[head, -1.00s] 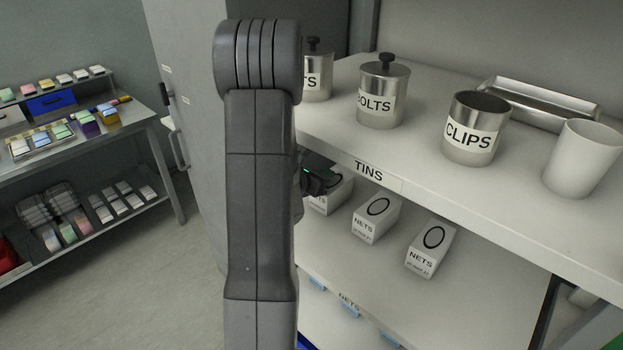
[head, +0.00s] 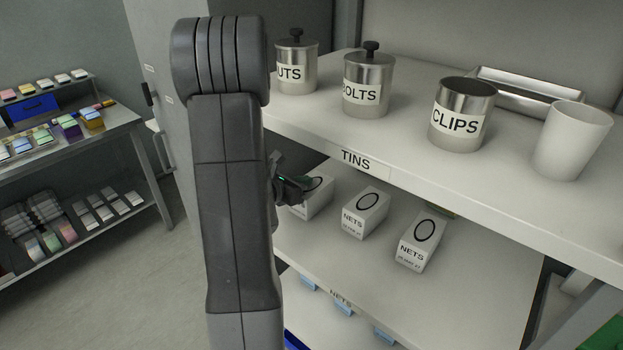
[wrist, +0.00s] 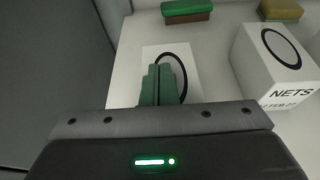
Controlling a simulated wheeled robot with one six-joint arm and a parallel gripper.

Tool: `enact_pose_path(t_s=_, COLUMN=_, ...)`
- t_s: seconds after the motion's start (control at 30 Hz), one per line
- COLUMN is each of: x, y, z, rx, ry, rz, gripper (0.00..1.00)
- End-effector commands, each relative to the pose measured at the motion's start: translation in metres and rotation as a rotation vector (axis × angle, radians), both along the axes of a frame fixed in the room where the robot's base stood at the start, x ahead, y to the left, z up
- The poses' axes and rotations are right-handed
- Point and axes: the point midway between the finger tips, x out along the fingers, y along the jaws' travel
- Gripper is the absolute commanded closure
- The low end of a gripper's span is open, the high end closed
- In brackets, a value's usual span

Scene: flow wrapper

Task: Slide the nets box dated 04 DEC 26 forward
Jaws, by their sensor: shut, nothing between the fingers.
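Three white nets boxes with black rings on top stand in a row on the shelf under the TINS label. The left box (head: 322,199) is partly hidden by my gripper and arm. The middle box (head: 365,212) and right box (head: 417,240) show NETS labels; their dates are too small to read in the head view. My gripper (head: 305,186) is at the left box. In the wrist view its fingers (wrist: 163,84) are shut and empty over a ringed box (wrist: 182,60), whose date is hidden. Whether they touch is unclear. The neighbouring box (wrist: 275,65) reads FEB 27.
The upper shelf (head: 340,140) overhangs the boxes and carries tins (head: 458,115) and a white cup (head: 572,140). Green (wrist: 187,10) and yellow (wrist: 280,10) items lie behind the boxes. Blue items (head: 343,308) sit on the level below. A grey cabinet stands left.

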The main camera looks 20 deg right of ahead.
Motion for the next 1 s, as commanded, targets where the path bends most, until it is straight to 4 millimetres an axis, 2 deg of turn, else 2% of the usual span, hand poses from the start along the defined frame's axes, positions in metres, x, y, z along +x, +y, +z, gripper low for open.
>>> enact_pose_path(t_s=0.03, x=-0.008, y=0.014, z=-0.014, rx=0.015, ry=0.017, rz=0.010, gripper=1.00)
enact_pose_path(t_s=0.3, x=-0.033, y=0.058, z=-0.012, rx=0.013, ry=0.018, rz=0.010, gripper=1.00)
enact_pose_path(t_s=0.43, x=-0.043, y=0.073, z=-0.011, rx=0.013, ry=0.020, rz=0.009, gripper=1.00)
enact_pose_path(t_s=0.63, x=-0.051, y=0.084, z=-0.011, rx=0.012, ry=0.021, rz=0.005, gripper=1.00)
enact_pose_path(t_s=1.0, x=-0.052, y=0.084, z=-0.010, rx=0.012, ry=0.021, rz=0.004, gripper=1.00)
